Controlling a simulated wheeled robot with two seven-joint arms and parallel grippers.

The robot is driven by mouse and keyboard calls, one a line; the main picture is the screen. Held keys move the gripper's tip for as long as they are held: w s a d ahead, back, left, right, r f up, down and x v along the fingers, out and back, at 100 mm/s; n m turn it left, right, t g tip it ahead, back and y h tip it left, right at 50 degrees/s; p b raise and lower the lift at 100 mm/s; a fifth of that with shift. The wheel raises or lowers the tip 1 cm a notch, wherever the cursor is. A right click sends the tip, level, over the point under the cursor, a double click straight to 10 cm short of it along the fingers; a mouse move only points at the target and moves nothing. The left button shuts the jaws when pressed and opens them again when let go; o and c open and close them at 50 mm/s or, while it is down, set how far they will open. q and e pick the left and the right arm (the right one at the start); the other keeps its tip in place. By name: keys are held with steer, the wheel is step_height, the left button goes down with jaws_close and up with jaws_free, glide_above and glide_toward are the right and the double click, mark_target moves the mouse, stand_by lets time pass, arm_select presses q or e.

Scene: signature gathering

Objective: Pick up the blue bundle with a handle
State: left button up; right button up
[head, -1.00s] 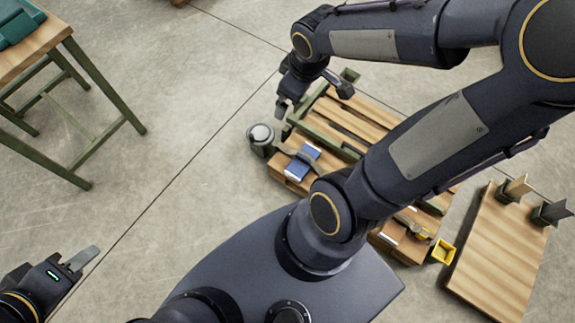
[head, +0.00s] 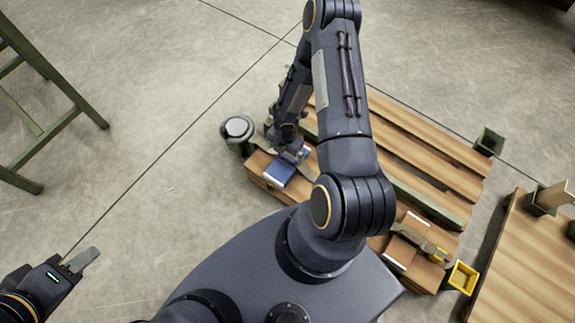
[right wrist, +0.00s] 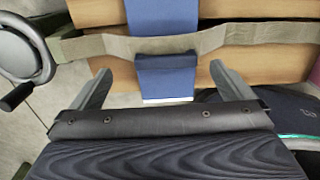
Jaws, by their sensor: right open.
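The blue bundle (head: 279,174) lies at the near left corner of a wooden pallet, partly hidden by my right gripper. My right gripper (head: 291,152) is over the bundle's far side in the head view. In the right wrist view this gripper (right wrist: 160,70) is open, its fingers left and right of the bundle and apart from it. My left gripper (head: 78,263) is at the lower left, over bare floor; its jaw opening is unclear.
The wooden pallet (head: 412,140) has a second strapped bundle (head: 407,245) at its near right part. A grey round-topped object (head: 237,127) stands left of the blue bundle. A yellow bin (head: 463,278) and a wooden board (head: 520,262) lie right.

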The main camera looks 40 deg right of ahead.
mark_target(287, 157)
steer(key=f+b, duration=0.1)
steer(key=f, duration=0.1)
steer(key=f+b, duration=0.1)
steer(key=f, duration=0.1)
steer(key=f+b, duration=0.1)
steer(key=f, duration=0.1)
steer(key=shift+s+d+f, duration=0.2)
steer(key=shift+s+f, duration=0.1)
steer(key=shift+r, duration=0.1)
steer(key=c, duration=1.1)
steer(key=shift+c, duration=0.5)
steer(key=shift+r, duration=0.1)
